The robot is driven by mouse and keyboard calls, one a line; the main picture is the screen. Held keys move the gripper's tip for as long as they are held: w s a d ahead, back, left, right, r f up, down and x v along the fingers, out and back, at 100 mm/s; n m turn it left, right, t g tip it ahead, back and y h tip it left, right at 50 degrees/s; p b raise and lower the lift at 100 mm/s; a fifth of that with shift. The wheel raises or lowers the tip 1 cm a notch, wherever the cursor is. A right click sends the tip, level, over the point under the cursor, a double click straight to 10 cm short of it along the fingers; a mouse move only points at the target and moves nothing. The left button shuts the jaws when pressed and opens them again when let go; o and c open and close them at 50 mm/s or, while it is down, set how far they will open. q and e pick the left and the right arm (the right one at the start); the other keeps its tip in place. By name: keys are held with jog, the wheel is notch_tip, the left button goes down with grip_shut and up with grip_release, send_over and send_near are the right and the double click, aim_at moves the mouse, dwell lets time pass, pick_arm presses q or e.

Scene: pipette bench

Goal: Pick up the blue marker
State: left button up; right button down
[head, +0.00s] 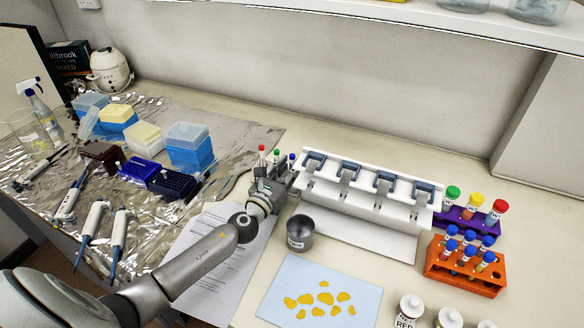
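The blue marker shows only as a small blue top (291,157) in the head view, just behind my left gripper. A red-topped marker (262,149) and a green-topped marker (277,154) stand upright to its left. My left gripper (276,178) is at this group, in front of the markers' lower parts and whatever holds them. I cannot tell whether its fingers are open or touch the blue marker. My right gripper is not in view.
A white rack (362,202) with several grey clips stands close to the right of my gripper. A grey metal cup (300,233) is in front. Pipettes (92,220) and tip boxes (188,147) lie left on foil. An orange tube rack (466,277) is at right.

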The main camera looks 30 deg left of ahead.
pick_arm(q)
jog(key=shift+w, duration=1.35)
jog(key=shift+s, duration=0.1)
jog(key=shift+c, duration=0.4)
grip_shut()
notch_tip(320, 180, up, 8)
jog(key=p, duration=0.4)
notch_tip(320, 180, up, 10)
jog(key=p, duration=0.2)
